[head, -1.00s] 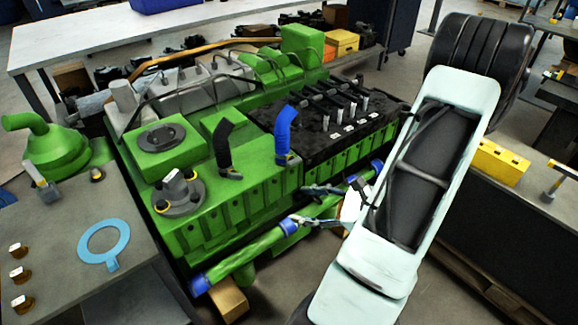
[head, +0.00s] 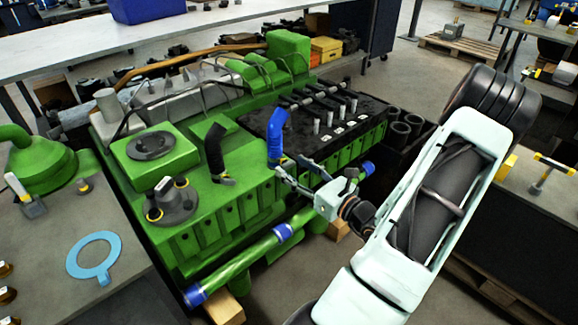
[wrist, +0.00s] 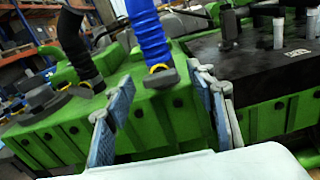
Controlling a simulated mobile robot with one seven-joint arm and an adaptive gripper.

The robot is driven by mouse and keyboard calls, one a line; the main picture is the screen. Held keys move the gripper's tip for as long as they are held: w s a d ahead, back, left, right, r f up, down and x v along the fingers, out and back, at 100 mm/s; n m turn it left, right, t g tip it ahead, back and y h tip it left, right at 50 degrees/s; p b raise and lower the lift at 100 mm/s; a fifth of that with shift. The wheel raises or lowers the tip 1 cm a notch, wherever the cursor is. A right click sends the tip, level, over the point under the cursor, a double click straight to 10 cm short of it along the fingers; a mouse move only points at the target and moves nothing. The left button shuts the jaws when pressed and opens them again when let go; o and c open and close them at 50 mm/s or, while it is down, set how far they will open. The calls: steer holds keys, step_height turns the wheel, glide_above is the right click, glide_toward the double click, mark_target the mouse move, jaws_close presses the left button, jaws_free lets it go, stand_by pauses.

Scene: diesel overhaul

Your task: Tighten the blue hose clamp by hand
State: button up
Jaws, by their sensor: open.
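A ribbed blue hose (head: 277,135) stands upright on the green engine, bent at its top. A thin yellow clamp ring circles its foot, clear in the wrist view (wrist: 159,69); the blue hose (wrist: 147,32) rises above it there. My gripper (head: 314,176) is open and empty at the engine's near side, just right of and below the hose foot. In the wrist view the two finger pads of my gripper (wrist: 161,78) stand apart, with the clamp ring beyond them and between them in the picture. I see no contact with the clamp.
A black hose (head: 215,150) with a similar yellow ring stands left of the blue one. The black engine top with metal posts (head: 325,122) lies to the right. A green pipe with blue ends (head: 245,258) runs below my gripper. A grey table (head: 60,270) is at left.

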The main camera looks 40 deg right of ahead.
steer(key=shift+w+a, duration=0.1)
steer(key=shift+w, duration=1.1)
steer(key=c, duration=1.2)
